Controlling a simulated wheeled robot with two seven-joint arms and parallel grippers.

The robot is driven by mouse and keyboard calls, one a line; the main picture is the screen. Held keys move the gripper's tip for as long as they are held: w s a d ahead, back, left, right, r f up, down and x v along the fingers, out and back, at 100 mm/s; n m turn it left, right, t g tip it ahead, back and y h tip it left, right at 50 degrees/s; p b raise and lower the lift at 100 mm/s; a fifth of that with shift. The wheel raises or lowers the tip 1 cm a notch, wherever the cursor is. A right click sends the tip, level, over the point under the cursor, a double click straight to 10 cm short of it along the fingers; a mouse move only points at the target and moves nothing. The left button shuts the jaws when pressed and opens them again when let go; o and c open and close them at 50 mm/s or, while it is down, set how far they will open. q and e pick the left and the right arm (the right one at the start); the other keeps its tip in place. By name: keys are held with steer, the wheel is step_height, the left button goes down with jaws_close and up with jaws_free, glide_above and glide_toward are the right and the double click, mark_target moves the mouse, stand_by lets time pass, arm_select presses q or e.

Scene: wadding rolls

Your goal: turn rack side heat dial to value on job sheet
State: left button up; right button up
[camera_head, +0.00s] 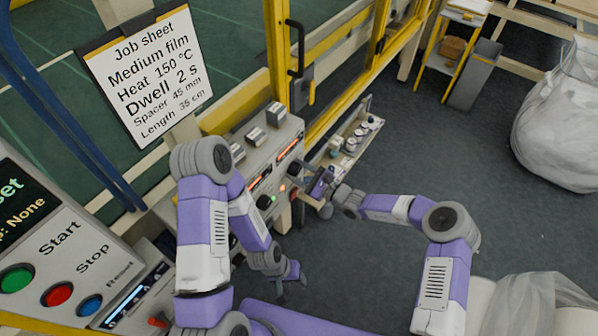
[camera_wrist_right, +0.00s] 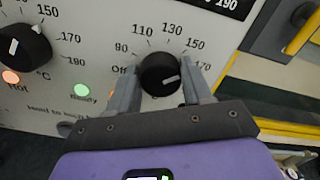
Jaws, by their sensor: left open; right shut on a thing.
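My right gripper (camera_head: 313,180) is at the right end of the machine's control panel (camera_head: 262,150). In the right wrist view its fingers (camera_wrist_right: 163,92) are shut on a black dial (camera_wrist_right: 160,72), one on each side. The dial's scale shows Off, 90, 110, 130, 150 and 170. Its white mark lies toward the right, near the right finger; the exact value it meets is unclear. The job sheet (camera_head: 146,76) reads Medium film, Heat 150 °C, Dwell 2 s, Spacer 45 mm, Length 35 cm. My left gripper (camera_head: 291,278) is open and empty, low in front of the panel.
A second black dial (camera_wrist_right: 24,44) sits left on the panel, with an orange Hot lamp (camera_wrist_right: 11,77) and green Ready lamp (camera_wrist_right: 81,90). A shelf with small pots (camera_head: 352,138) stands right of the panel. A Start/Stop/Reset console (camera_head: 75,245) is at lower left.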

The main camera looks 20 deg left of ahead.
steer(key=shift+n, duration=1.4)
steer(key=o, duration=1)
steer(key=shift+o, duration=0.2)
steer(key=v, duration=0.7)
steer(key=shift+s+d+p, duration=0.15)
steer(key=shift+d+p, duration=0.1)
steer(key=shift+p, duration=0.05)
